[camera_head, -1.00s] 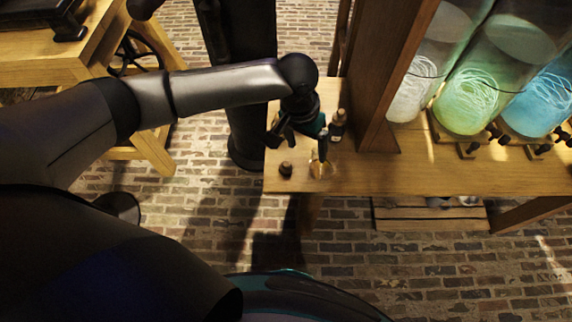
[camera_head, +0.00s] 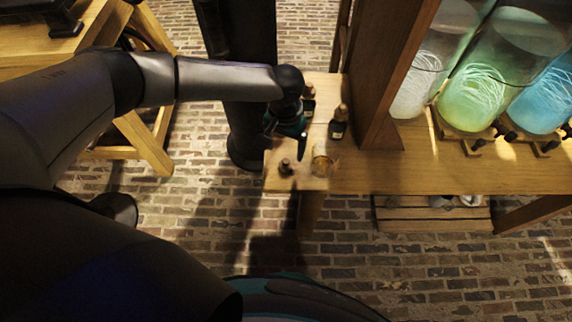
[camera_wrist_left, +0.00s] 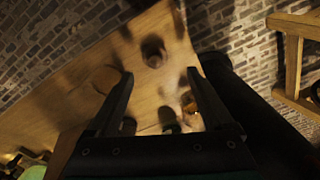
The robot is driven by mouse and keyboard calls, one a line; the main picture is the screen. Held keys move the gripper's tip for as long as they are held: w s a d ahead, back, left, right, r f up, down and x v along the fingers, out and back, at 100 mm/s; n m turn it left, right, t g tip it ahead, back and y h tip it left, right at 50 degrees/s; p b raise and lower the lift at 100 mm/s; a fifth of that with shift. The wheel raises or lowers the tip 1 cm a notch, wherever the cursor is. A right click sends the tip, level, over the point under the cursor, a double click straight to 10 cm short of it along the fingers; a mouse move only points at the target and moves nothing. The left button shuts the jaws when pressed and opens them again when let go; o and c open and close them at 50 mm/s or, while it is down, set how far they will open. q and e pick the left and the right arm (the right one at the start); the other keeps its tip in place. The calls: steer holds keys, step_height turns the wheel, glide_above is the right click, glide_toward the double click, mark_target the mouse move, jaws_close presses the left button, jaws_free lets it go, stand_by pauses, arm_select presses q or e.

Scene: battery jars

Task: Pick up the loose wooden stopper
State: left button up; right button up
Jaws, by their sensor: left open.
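The loose wooden stopper (camera_head: 286,167) is a small dark brown piece on the tabletop near the front left corner. In the left wrist view it is a dark round shape (camera_wrist_left: 153,50), blurred, just beyond and between the fingertips. My left gripper (camera_head: 287,146) is open and empty, with its fingers pointing down just behind and above the stopper. The wrist view shows the two fingers (camera_wrist_left: 159,75) spread apart, with nothing held between them. My right gripper is not in view.
A small clear glass jar (camera_head: 322,164) stands just right of the stopper. A dark bottle (camera_head: 338,124) and another bottle (camera_head: 308,100) stand behind. A wooden post (camera_head: 385,90) and glowing jars (camera_head: 468,100) are to the right. The wooden table (camera_head: 420,178) ends just left of the stopper.

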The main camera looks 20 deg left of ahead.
mark_target(286, 161)
arm_select(q)
steer(key=f, duration=0.1)
steer(key=f+b, duration=0.1)
steer(key=f, duration=0.1)
steer(key=s+f, duration=0.1)
steer(key=shift+d+f+b, duration=0.2)
steer(key=shift+d+b, duration=0.05)
steer(key=shift+b, duration=0.05)
steer(key=shift+f, duration=0.45)
jaws_close()
steer(key=shift+r, duration=0.15)
